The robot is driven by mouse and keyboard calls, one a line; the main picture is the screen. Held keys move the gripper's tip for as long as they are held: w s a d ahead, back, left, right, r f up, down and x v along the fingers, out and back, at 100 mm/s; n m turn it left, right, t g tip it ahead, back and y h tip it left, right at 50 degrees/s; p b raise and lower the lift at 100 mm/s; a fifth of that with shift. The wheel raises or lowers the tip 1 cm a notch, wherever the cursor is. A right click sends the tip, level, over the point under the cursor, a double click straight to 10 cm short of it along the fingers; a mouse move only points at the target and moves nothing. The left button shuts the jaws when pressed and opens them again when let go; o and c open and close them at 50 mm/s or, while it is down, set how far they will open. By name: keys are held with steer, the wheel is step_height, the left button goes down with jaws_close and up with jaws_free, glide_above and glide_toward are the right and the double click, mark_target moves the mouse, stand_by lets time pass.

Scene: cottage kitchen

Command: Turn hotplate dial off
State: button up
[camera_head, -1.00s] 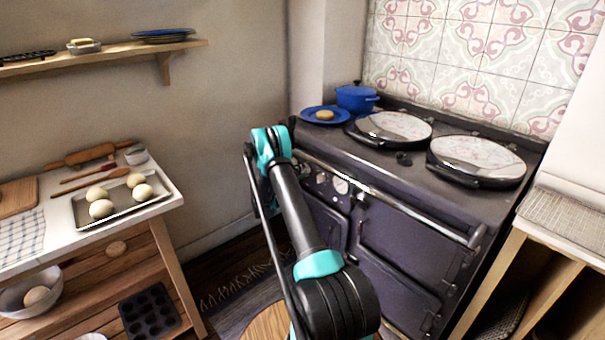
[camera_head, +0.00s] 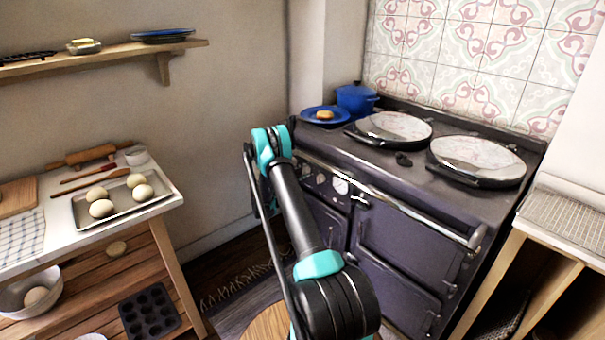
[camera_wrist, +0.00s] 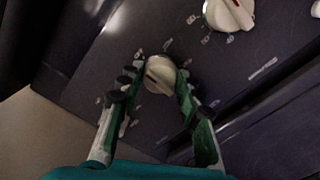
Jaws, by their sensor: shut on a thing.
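In the wrist view, a cream dial (camera_wrist: 160,75) with a dark red mark sits on the dark front panel (camera_wrist: 240,80). My gripper (camera_wrist: 155,82) has one finger on each side of this dial and is shut on it. A second cream dial (camera_wrist: 229,13) with a red mark is at the upper right of that view, apart from my fingers. In the head view, the dark range (camera_head: 400,235) stands on the right; my arm hides the gripper and the held dial there.
A steel rail (camera_head: 400,205) runs along the range front, above a round white gauge (camera_head: 340,186). Two lidded hotplates, a blue plate (camera_head: 340,117) and a blue pot (camera_head: 356,97) are on top. A worktable (camera_head: 165,205) with a dough tray stands left.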

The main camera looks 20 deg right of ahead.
steer(key=shift+a, duration=0.1)
steer(key=o, duration=1.1)
steer(key=shift+o, duration=0.2)
steer(key=v, duration=1.2)
steer(key=shift+r, duration=0.15)
